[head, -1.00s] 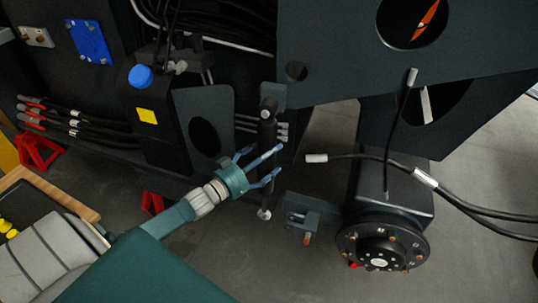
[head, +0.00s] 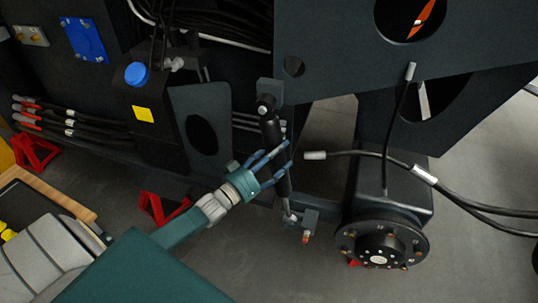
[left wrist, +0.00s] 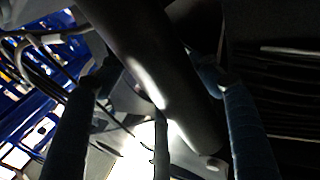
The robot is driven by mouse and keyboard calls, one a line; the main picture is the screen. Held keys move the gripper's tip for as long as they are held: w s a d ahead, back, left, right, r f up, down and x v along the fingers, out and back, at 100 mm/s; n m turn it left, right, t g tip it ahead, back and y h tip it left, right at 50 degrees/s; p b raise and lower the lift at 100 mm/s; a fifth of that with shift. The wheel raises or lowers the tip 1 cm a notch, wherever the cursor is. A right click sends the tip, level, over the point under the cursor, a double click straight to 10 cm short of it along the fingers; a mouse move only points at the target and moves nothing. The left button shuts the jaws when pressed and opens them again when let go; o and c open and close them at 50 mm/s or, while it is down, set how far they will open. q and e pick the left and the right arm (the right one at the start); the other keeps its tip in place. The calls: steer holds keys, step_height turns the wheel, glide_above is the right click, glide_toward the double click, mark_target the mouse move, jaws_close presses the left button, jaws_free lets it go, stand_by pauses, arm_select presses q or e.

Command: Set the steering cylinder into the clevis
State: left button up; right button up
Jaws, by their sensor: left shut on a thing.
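The steering cylinder (head: 271,130) is a black tube hanging from a bracket (head: 270,92) on the chassis and tilted with its lower end to the right. My left gripper (head: 280,163) is shut around its lower body. In the left wrist view the cylinder (left wrist: 150,65) runs diagonally between the fingers (left wrist: 158,125). The bright rod end (head: 289,217) is at the left side of the dark clevis (head: 309,219), overlapping it in the head view. I cannot tell whether it is between the clevis ears. My right gripper is not in view.
A wheel hub (head: 380,248) stands to the right of the clevis. Loose black hoses (head: 395,162) hang near it. A dark tank with a blue cap (head: 138,74) is at the left. Red stands (head: 160,208) are on the floor below. Grey floor lies open below the clevis.

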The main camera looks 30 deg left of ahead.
arm_select(q)
steer(key=o, duration=1.7)
steer(key=shift+s, duration=0.1)
steer(key=v, duration=1.1)
steer(key=shift+s+r, duration=0.1)
steer(key=shift+s, duration=0.3)
steer(key=s+f+g+y, duration=0.1)
steer(key=s+f+g, duration=0.25)
steer(key=f, duration=0.75)
steer(key=s+f+g+y, duration=0.2)
steer(key=s+f, duration=0.2)
steer(key=f, duration=0.6)
steer(key=s+f+g+y, duration=0.1)
steer(key=s+f+g, duration=0.25)
steer(key=f, duration=0.75)
steer(key=s+d+f+g, duration=0.3)
steer(key=s+f, duration=0.3)
steer(key=s, duration=0.4)
steer(key=s+d+f+m+g, duration=0.1)
steer(key=s+d+f+g, duration=0.2)
steer(key=s+f, duration=0.3)
steer(key=s+d+f+m+g, duration=0.1)
steer(key=s+d+f, duration=0.4)
steer(key=s, duration=0.9)
steer(key=shift+s+d+f+g, duration=0.1)
steer(key=shift+d+f+g, duration=0.05)
steer(key=shift+f+g, duration=0.3)
steer(key=shift+s+d+f+g, duration=0.1)
steer(key=shift+d+f+g, duration=0.1)
steer(key=shift+f+g, duration=0.25)
